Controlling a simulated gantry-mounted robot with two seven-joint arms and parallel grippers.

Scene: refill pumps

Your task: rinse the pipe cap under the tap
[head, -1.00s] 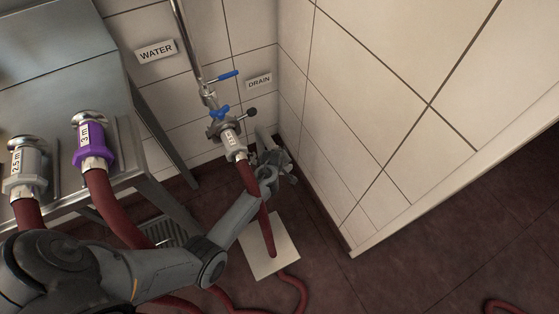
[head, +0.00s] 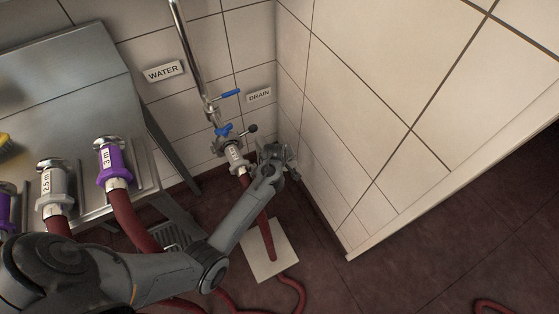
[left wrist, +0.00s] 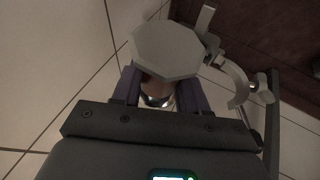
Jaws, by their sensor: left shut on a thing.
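My left gripper (head: 280,160) is low in the corner by the wall, just right of the hose coupling. In the left wrist view its fingers (left wrist: 160,88) are shut on a pale grey eight-sided piece (left wrist: 167,52), which looks like the pipe cap. An open curved clamp (left wrist: 240,88) shows beside it; whether they are joined is unclear. The tap is on the steel water pipe (head: 190,50), with a blue lever (head: 229,93) and a blue handle (head: 222,130) below. A grey hose coupling (head: 235,156) hangs under it. My right gripper is not in view.
A WATER sign (head: 164,72) and a DRAIN sign (head: 259,95) are on the tiled wall. A steel bench (head: 90,80) at left bears purple (head: 110,163) and grey (head: 53,183) hose ends. Red hoses and a pale floor plate (head: 277,262) lie below. Floor at right is mostly clear.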

